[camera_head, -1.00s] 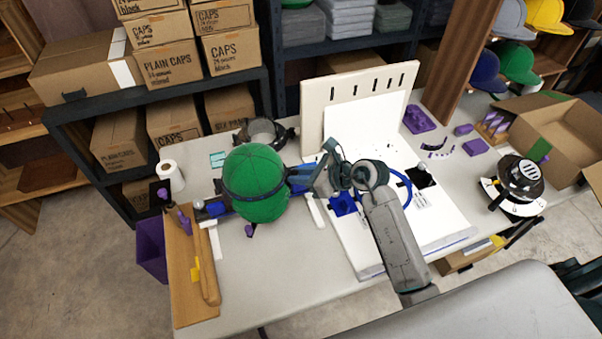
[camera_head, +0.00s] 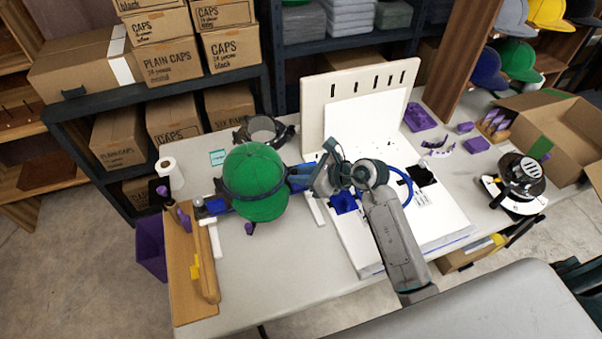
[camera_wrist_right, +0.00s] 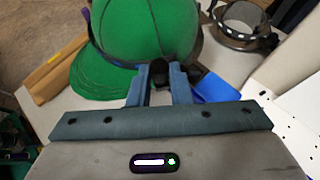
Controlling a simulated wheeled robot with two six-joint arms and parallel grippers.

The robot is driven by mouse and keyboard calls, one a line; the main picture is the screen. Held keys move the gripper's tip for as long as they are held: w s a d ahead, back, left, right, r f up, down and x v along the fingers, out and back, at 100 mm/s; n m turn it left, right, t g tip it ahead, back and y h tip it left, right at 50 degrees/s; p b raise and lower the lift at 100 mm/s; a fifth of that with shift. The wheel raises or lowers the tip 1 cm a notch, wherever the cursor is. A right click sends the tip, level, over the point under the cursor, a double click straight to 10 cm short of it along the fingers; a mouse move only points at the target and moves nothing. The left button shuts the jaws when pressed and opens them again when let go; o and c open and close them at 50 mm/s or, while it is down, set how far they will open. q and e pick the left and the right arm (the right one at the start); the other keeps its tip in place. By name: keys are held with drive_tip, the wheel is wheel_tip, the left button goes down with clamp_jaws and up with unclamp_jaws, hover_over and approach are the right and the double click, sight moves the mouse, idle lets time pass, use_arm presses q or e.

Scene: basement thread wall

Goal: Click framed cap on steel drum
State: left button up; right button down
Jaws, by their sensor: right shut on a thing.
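The green cap (camera_head: 256,182) has a dark band or frame around its lower edge. It is in the middle left of the head view, over the worktable, and fills the top of the wrist view (camera_wrist_right: 145,40). My right gripper (camera_head: 297,178) is at the cap's right side, shut on the cap's frame; the fingers (camera_wrist_right: 162,82) meet at a dark part by its edge. The steel drum (camera_head: 264,131), a ring-shaped metal cylinder with dark fittings, appears to stand behind the cap, apart from it; it also shows in the wrist view (camera_wrist_right: 241,20). My left gripper is not in view.
A white slotted panel (camera_head: 356,100) stands behind my right arm, with a white board (camera_head: 440,225) in front. A wooden strip (camera_head: 195,285) and paper roll (camera_head: 170,172) are at left. A black round device (camera_head: 521,175) and open carton (camera_head: 560,135) are at right. The front-middle tabletop is clear.

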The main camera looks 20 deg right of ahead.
drive_tip(key=shift+s+f, duration=0.1)
drive_tip(key=shift+f, duration=0.2)
drive_tip(key=c, duration=1.3)
unclamp_jaws()
drive_tip(key=shift+o, duration=0.2)
drive_tip(key=shift+a, duration=0.1)
drive_tip(key=shift+f, duration=0.1)
drive_tip(key=shift+s, duration=0.1)
drive_tip(key=b+v, duration=0.3)
drive_tip(key=v, duration=0.8)
